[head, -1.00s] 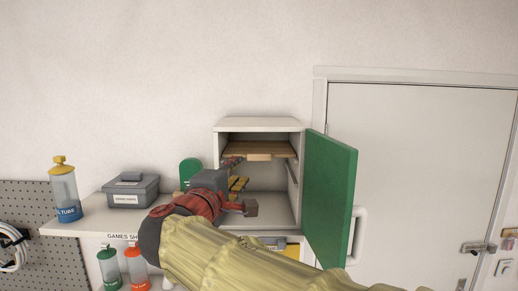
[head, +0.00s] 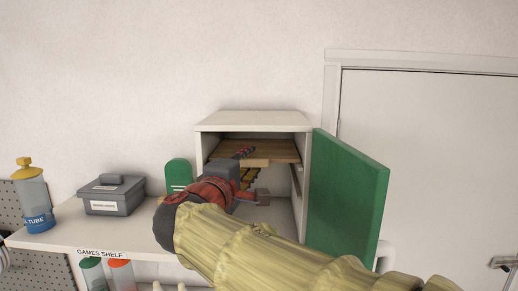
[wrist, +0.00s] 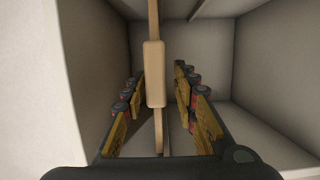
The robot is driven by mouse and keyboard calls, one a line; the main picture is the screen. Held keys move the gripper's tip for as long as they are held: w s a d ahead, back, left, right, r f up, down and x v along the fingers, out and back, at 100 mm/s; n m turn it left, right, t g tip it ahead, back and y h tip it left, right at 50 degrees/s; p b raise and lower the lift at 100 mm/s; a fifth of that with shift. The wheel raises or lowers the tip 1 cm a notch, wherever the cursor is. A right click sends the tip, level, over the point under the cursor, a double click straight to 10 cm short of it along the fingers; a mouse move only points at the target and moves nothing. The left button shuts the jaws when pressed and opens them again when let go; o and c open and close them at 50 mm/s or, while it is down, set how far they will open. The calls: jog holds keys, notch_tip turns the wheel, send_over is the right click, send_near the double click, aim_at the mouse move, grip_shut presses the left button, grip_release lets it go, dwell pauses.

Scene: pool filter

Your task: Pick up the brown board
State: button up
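The brown board (head: 285,148) lies flat in the upper part of the open white cabinet, with a lighter block at its front edge. In the wrist view the board (wrist: 154,75) shows edge-on as a thin upright strip with a thicker tab. My gripper (head: 250,166) is at the cabinet's opening, one finger above the board's front edge and one below. In the wrist view the fingers of my gripper (wrist: 160,95) are open on either side of the board, with gaps on both sides. My arm hides part of the cabinet's lower space.
The green cabinet door (head: 348,200) stands open to the right. The cabinet wall (wrist: 75,80) is close to the gripper on one side. A grey lidded box (head: 111,196), a green rounded object (head: 178,177) and a yellow-capped tube (head: 32,195) stand on the shelf to the left.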

aim_at(256, 152)
jog(key=p+x, duration=0.1)
jog(key=x, duration=0.1)
jog(key=p+x, duration=0.1)
jog(key=x, duration=0.1)
jog(key=p+x, duration=0.1)
jog(key=x, duration=0.2)
jog(key=shift+a+r, duration=0.15)
jog(key=shift+r, duration=0.1)
jog(key=shift+w+f, duration=0.1)
jog(key=shift+w, duration=0.25)
jog(key=shift+s, duration=0.2)
jog(key=shift+c, duration=0.5)
jog(key=shift+w, duration=0.15)
jog(key=shift+c, duration=1.2)
grip_shut()
